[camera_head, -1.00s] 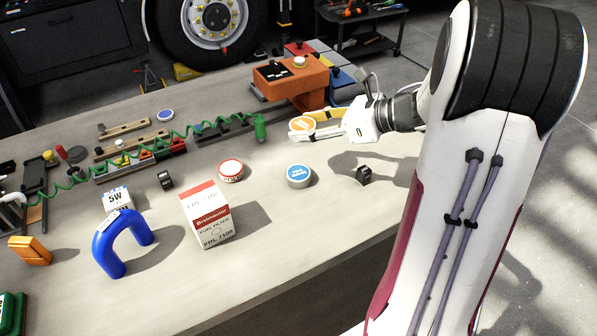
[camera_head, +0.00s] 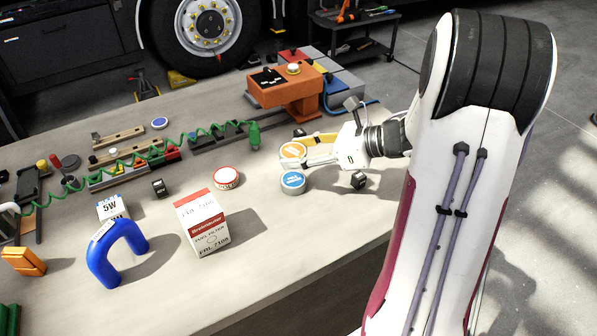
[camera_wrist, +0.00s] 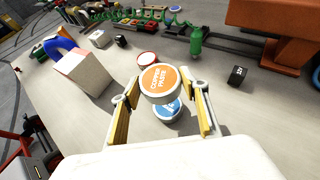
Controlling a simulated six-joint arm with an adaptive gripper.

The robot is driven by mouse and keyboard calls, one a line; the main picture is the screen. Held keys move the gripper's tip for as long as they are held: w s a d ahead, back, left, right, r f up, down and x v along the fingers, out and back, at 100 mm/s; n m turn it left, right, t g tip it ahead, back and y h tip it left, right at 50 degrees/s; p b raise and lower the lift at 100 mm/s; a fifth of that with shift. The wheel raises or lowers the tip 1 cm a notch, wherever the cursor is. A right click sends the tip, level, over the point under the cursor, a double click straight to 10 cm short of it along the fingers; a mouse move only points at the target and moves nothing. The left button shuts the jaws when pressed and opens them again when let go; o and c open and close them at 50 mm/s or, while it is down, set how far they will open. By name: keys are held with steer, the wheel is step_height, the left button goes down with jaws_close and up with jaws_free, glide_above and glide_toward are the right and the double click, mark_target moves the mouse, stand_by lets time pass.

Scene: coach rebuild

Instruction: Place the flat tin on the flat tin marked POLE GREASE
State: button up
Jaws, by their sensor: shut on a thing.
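My gripper (camera_head: 296,155) is shut on a flat tin with an orange lid (camera_head: 292,150), which reads roughly COPPER PASTE in the wrist view (camera_wrist: 160,82). The fingers hold it from both sides, lid up. A flat tin with a blue lid (camera_head: 292,183) stands on the bench just below the held tin. In the wrist view the held tin covers part of the blue tin (camera_wrist: 167,113). The blue lid's lettering is too small to read surely. A third flat tin, with a white lid and red rim (camera_head: 227,177), stands to the left.
A white and red filter box (camera_head: 203,222) and a blue bent hose (camera_head: 117,252) stand at the front left. A small black block (camera_head: 358,180) lies right of the blue tin. An orange device (camera_head: 285,88) and a green coiled line (camera_head: 165,141) lie behind.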

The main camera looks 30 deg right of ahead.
mark_target(299, 181)
steer(key=shift+f, duration=1.2)
steer(key=shift+f, duration=0.1)
steer(key=shift+f, duration=1.75)
steer(key=shift+f, duration=0.15)
steer(key=o, duration=1.1)
steer(key=shift+s+d+r, duration=0.25)
steer(key=shift+s+r, duration=0.05)
steer(key=shift+r, duration=0.05)
steer(key=shift+v, duration=5.6)
